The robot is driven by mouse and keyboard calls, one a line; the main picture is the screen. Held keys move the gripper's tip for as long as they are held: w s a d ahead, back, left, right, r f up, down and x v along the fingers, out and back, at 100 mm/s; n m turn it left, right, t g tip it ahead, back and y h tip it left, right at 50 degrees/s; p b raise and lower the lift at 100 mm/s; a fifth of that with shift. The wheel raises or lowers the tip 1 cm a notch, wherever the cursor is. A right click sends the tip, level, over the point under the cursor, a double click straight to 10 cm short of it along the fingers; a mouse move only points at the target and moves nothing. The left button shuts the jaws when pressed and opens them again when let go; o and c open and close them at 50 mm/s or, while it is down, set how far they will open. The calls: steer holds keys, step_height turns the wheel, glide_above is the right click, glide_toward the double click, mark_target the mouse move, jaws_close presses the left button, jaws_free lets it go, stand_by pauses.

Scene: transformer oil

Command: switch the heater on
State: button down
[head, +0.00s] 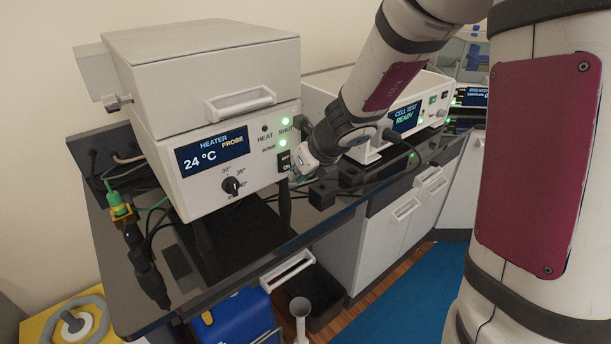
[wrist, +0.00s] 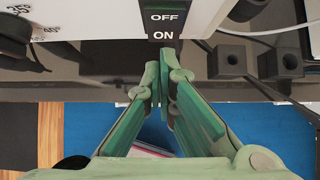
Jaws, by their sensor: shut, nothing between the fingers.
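The heater (head: 215,175) is a white box with a closed lid on a dark bench. Its display (head: 212,152) is lit and reads "HEATER PROBE 24 °C". The HEAT lamp (head: 264,128) is dark; the SHUT lamp (head: 286,121) and another below it glow green. A black knob (head: 231,186) sits under the display. The OFF/ON switch (head: 284,162) is at the front's lower right, partly hidden by my gripper (head: 303,160). In the wrist view, the switch (wrist: 164,18) shows OFF above ON. My gripper (wrist: 160,78) is shut and empty, its fingertips just below ON; I cannot tell whether they touch.
A white CELL TEST unit (head: 405,118) reading READY stands right of the heater. Black blocks (wrist: 228,60) and cables lie on the bench near my gripper. A green plug (head: 119,204) and cables are at the left. Blue floor (head: 395,290) lies in front.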

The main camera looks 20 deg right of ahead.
steer(key=shift+w+a, duration=0.15)
steer(key=shift+w, duration=0.2)
steer(key=shift+f, duration=0.1)
steer(key=shift+w+a+f, duration=0.15)
steer(key=shift+w+f, duration=0.05)
steer(key=shift+w, duration=0.15)
steer(key=shift+r, duration=0.25)
steer(key=shift+r+p, duration=0.75)
steer(key=shift+p, duration=0.25)
steer(key=v, duration=1.2)
steer(key=shift+f, duration=0.2)
